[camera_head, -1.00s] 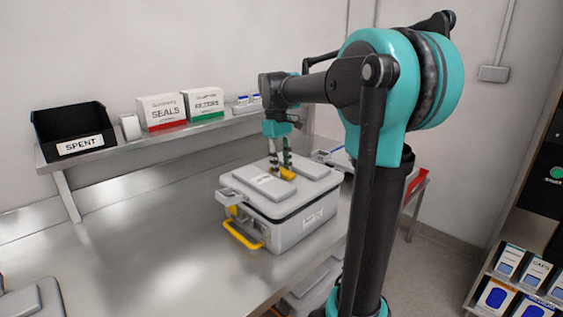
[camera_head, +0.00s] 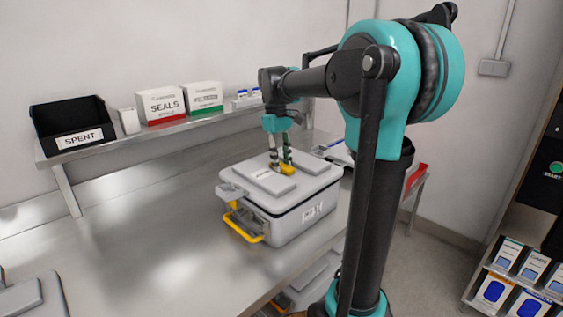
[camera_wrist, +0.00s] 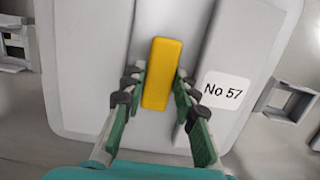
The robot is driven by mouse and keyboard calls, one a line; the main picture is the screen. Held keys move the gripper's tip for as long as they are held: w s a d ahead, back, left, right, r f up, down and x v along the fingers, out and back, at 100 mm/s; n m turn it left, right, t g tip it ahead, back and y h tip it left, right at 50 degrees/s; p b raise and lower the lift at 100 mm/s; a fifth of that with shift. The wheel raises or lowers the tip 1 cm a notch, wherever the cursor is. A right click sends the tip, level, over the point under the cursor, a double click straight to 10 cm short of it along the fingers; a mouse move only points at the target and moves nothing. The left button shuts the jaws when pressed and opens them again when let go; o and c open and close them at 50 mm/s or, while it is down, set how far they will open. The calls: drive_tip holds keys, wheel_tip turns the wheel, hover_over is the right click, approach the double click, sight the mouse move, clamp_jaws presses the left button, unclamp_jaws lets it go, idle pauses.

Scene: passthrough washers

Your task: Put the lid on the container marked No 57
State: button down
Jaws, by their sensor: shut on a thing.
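The grey lid (camera_head: 312,167) has raised panels and a yellow handle (camera_head: 287,169). The lid lies over the grey container (camera_head: 300,220) on the steel bench. Whether it is fully seated cannot be told. My gripper (camera_head: 280,165) points down at the lid and is shut on the yellow handle. In the wrist view the handle (camera_wrist: 161,75) stands between my two fingers. A white label reading "No 57" (camera_wrist: 222,91) is on the lid's right side. The container's front label is too small to read. A yellow latch handle (camera_head: 243,227) hangs at its left end.
A shelf behind holds a black SPENT bin (camera_head: 75,125), a SEALS box (camera_head: 165,104) and a green-striped box (camera_head: 203,98). Another grey lid or case (camera_head: 30,298) sits at the lower left. The bench between is clear. A rack with boxes (camera_head: 510,275) stands at the right.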

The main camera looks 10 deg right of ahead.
drive_tip(key=shift+f, duration=1.5)
idle(1.2)
drive_tip(key=c, duration=1.1)
unclamp_jaws()
drive_tip(key=o, duration=0.5)
drive_tip(key=shift+r, duration=0.1)
drive_tip(key=shift+r, duration=3.4)
